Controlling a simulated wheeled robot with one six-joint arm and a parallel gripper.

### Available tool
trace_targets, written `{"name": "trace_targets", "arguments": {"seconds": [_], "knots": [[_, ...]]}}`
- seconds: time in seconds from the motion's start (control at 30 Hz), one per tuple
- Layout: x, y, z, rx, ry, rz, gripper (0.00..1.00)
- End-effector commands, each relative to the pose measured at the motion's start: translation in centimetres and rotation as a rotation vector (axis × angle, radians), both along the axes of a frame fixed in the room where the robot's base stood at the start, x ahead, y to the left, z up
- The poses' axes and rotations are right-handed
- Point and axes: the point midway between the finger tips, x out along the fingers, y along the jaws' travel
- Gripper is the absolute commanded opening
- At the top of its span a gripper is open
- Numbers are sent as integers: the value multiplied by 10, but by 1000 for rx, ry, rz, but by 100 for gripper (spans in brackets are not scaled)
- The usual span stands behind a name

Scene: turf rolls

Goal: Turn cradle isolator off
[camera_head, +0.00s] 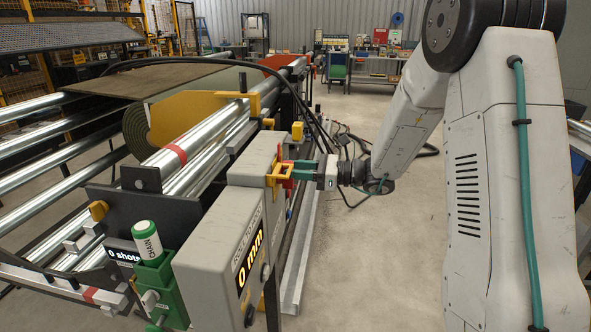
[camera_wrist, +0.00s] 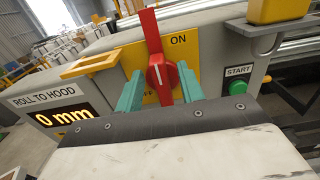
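The cradle isolator is a red rotary handle (camera_wrist: 161,72) with a white mark on a yellow plate (camera_wrist: 184,57). Its long red bar stands nearly upright in the wrist view. The plate reads ON at upper right; the lower-left label is mostly hidden. My gripper (camera_wrist: 160,90) is open, with one teal finger on each side of the handle and visible gaps between. In the head view my gripper (camera_head: 300,169) reaches from the right to the side of the grey control box (camera_head: 250,190), where a little red of the handle (camera_head: 287,181) shows.
A green START button (camera_wrist: 238,87) sits right of the isolator. A display reading 0 mm (camera_wrist: 66,116) is at left. A yellow bracket (camera_wrist: 91,64) juts out nearby. A green CHAIN holder (camera_head: 157,278) stands at front left. Dark cables (camera_head: 330,130) run behind my gripper; open floor (camera_head: 390,260) lies right.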

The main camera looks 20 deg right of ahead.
Motion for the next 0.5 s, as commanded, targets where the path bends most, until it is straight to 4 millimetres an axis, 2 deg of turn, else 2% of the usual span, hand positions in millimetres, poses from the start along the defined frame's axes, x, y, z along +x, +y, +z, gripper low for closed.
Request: {"name": "trace_targets", "arguments": {"seconds": [0.33,0.47,0.5], "knots": [[3,5,0,-1,-1,0,38],[3,5,0,-1,-1,0,2],[3,5,0,-1,-1,0,0]]}}
